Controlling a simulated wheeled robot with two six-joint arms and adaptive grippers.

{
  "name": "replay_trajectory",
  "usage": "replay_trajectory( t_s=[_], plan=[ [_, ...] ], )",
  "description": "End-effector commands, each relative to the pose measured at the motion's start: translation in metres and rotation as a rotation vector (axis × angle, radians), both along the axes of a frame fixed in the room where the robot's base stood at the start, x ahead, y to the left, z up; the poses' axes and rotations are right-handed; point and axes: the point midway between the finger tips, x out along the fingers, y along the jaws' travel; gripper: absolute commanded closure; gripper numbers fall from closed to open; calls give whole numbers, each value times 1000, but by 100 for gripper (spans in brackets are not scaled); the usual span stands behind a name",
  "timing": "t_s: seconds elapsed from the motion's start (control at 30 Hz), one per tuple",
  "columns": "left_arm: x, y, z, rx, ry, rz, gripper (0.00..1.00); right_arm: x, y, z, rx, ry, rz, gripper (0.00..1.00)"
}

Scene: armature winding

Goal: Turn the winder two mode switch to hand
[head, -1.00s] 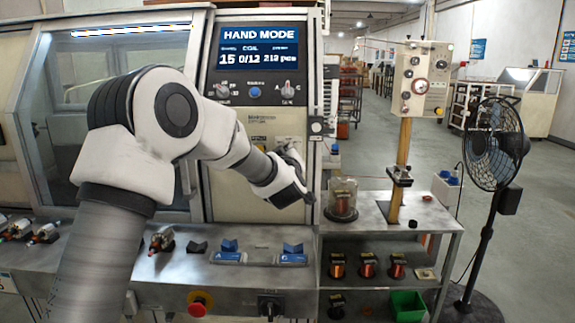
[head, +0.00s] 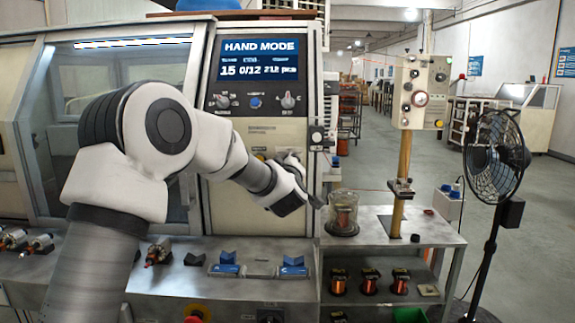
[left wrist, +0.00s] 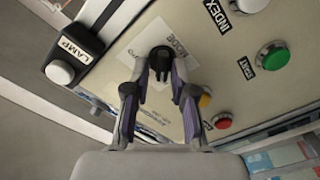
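The mode switch (left wrist: 162,62) is a black knob on a pale plate marked MODE, seen in the left wrist view. My left gripper (left wrist: 159,90) is open, its two dark fingers apart. The knob shows between and just beyond the fingertips, with no clear contact. In the head view my left gripper (head: 300,186) is at the lower part of the winder's front panel (head: 228,195), and it hides the switch. The winder's screen (head: 259,60) reads HAND MODE. My right gripper is not in view.
Green (left wrist: 272,56) and red (left wrist: 222,121) buttons and a white lamp (left wrist: 60,71) sit around the switch. To the right is a bench (head: 440,236) with a glass jar (head: 343,214). A fan (head: 496,150) stands further right.

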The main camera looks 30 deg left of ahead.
Motion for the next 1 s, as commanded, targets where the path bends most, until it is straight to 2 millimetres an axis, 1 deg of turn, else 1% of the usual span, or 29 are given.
replay_trajectory(
  t_s=[0.27, 0.37, 0.47, 0.57, 0.7, 0.8, 0.9, 1.0],
  plan=[
    [0, 0, -2, -1, 4, 1, 62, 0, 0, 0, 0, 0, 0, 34],
    [-4, -3, -2, -1, 5, -1, 62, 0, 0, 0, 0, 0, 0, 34],
    [-16, -11, -2, 0, 5, -1, 62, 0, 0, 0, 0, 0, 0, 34],
    [-36, -24, -2, 1, 6, -2, 62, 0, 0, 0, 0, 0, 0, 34],
    [-67, -44, -2, 2, 6, -3, 62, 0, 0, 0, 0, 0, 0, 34],
    [-85, -55, -3, 3, 7, -3, 62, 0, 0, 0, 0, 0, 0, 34],
    [-95, -61, -3, 1, 6, -1, 62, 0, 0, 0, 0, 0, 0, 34],
    [-100, -64, -3, 0, 6, -1, 62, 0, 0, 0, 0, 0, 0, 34]
  ],
)
